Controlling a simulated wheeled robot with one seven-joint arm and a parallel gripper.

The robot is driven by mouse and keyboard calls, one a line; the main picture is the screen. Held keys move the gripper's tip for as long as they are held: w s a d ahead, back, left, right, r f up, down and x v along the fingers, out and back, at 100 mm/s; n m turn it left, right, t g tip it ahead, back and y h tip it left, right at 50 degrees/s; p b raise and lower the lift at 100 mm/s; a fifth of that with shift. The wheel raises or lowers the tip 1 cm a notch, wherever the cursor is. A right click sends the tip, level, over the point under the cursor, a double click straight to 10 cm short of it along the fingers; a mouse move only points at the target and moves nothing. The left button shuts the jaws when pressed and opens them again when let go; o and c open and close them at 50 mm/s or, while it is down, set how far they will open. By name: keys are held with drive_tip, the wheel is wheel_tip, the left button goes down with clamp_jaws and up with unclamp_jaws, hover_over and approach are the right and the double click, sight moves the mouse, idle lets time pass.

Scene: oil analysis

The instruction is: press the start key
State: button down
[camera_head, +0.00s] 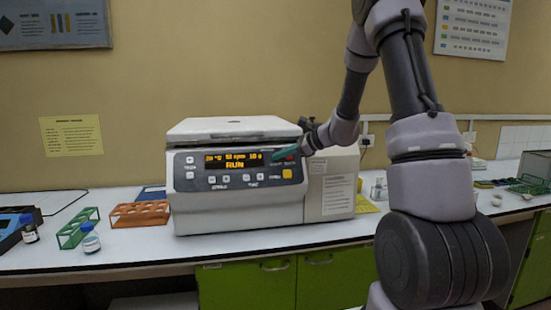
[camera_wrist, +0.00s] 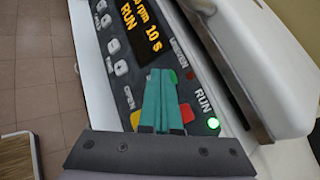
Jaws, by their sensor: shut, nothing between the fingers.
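The start key, seemingly the green one (camera_wrist: 173,77), is on the control panel (camera_head: 210,184) of a white centrifuge (camera_head: 232,127). In the wrist view it is partly hidden behind my fingertips. My gripper (camera_head: 282,156) is shut and empty, with its teal fingers (camera_wrist: 159,74) together and pointing at the panel. The fingertips are right at the green key; I cannot tell whether they press it.
A red key (camera_wrist: 187,113) and a yellow key (camera_wrist: 136,119) lie on either side of my fingers. The centrifuge lid is shut. An orange rack (camera_head: 140,213), a green rack (camera_head: 77,228) and small bottles (camera_head: 91,240) stand on the bench to the left.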

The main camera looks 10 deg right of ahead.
drive_tip(key=shift+s+r, duration=0.1)
idle(0.3)
drive_tip(key=shift+s+r, duration=0.3)
drive_tip(key=shift+s, duration=0.25)
drive_tip(key=shift+s+r, duration=0.45)
drive_tip(key=shift+s, duration=0.25)
drive_tip(key=shift+s+r, duration=0.45)
drive_tip(key=shift+s, duration=0.25)
drive_tip(key=shift+s+r, duration=0.45)
drive_tip(key=shift+s, duration=0.25)
drive_tip(key=s+a+r+n+g+h, duration=0.1)
drive_tip(key=s+r+n, duration=0.25)
drive_tip(key=s, duration=0.35)
drive_tip(key=s+a+r+n+g+h, duration=0.1)
drive_tip(key=s+a+r+n+g, duration=0.15)
drive_tip(key=s+n, duration=0.35)
drive_tip(key=s+d+r+n+t+h, duration=0.1)
drive_tip(key=s+d+r+n+h, duration=0.1)
drive_tip(key=s, duration=0.5)
drive_tip(key=s+d+r+n+t+h, duration=0.2)
drive_tip(key=s+d+n+h, duration=0.2)
drive_tip(key=s, duration=0.4)
drive_tip(key=shift+d+r+n, duration=0.15)
drive_tip(key=shift+d+n, duration=0.5)
drive_tip(key=shift+d, duration=0.4)
